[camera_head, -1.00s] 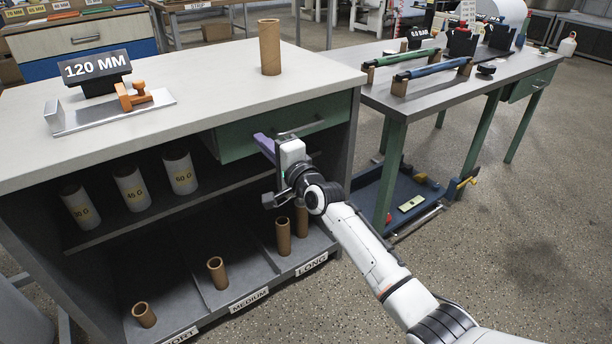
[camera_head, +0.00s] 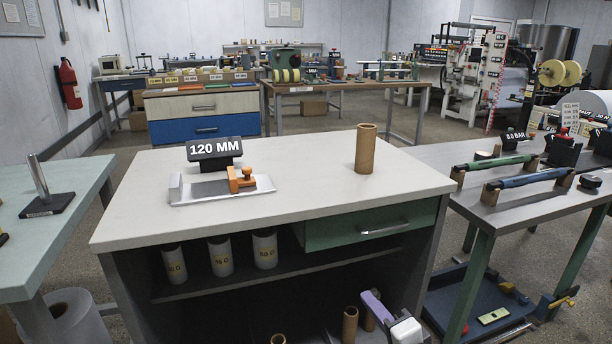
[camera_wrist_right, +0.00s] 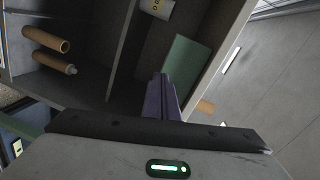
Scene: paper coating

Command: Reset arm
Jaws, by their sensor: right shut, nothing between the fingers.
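My right gripper (camera_head: 372,306) shows at the bottom edge of the head view, in front of the cabinet's open lower part. Its purple fingers are together with nothing between them. In the right wrist view the shut purple fingers (camera_wrist_right: 162,96) point toward the cabinet, near its green drawer front (camera_wrist_right: 185,68). Most of the right arm is below the head view. My left gripper is in neither view.
The cabinet top (camera_head: 310,205) carries a brown tube (camera_head: 365,149), a 120 MM sign (camera_head: 214,149) and a metal plate with an orange block (camera_head: 240,180). White rolls (camera_head: 220,257) stand on its shelf. A grey table (camera_head: 480,211) stands right, a pale green one (camera_head: 60,235) left.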

